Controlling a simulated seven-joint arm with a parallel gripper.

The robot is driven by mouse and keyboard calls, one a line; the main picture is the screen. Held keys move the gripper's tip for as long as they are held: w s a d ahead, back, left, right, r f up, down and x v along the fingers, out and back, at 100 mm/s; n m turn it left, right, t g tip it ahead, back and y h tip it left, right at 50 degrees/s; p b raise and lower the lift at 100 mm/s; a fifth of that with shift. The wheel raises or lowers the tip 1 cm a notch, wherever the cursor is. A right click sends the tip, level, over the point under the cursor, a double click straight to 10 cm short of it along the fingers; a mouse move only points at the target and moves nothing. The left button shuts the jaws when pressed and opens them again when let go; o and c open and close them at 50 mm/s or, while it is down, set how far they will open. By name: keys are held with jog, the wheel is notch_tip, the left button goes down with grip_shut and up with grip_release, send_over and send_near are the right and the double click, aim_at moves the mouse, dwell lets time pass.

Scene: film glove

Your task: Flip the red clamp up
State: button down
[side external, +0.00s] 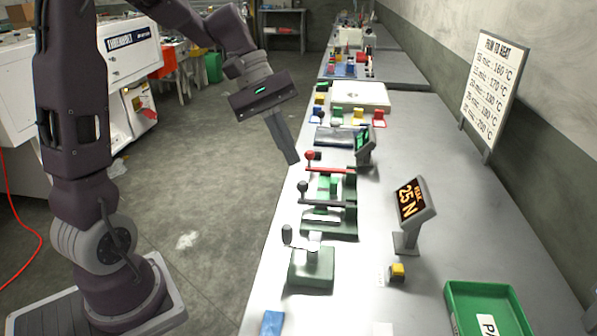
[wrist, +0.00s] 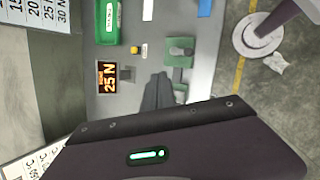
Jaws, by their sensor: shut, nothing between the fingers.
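The red clamp (side external: 330,169) stands on the bench in the side view. My gripper (side external: 293,160) is shut and empty, pointing down. Its tips are just left of the red knob in the picture; I cannot tell whether they touch it. In the wrist view my gripper (wrist: 158,80) shows over the bench, and I cannot make out the red clamp, which the gripper body may hide.
A clamp with a dark lever (side external: 325,203) and a nearer grey-knobbed clamp (side external: 312,265) stand in front of the red one. A display reading 25 N (side external: 414,201), a yellow button (side external: 398,271) and a green tray (side external: 485,290) are to the right. A second display (side external: 364,145) stands close behind.

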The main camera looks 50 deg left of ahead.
jog(key=w+a+f+n+t+h, duration=0.2)
jog(key=w+a+f+n+t, duration=0.2)
jog(key=a+f+n, duration=0.3)
jog(key=w+a+f+n+t+h, duration=0.2)
jog(key=a+f+n, duration=0.6)
jog(key=a, duration=1)
notch_tip(320, 180, down, 2)
jog(key=w+t, duration=0.2)
jog(key=w, duration=0.1)
jog(key=shift+a+f, duration=0.15)
jog(key=shift+f, duration=0.05)
jog(key=x, duration=1)
jog(key=shift+r, duration=0.1)
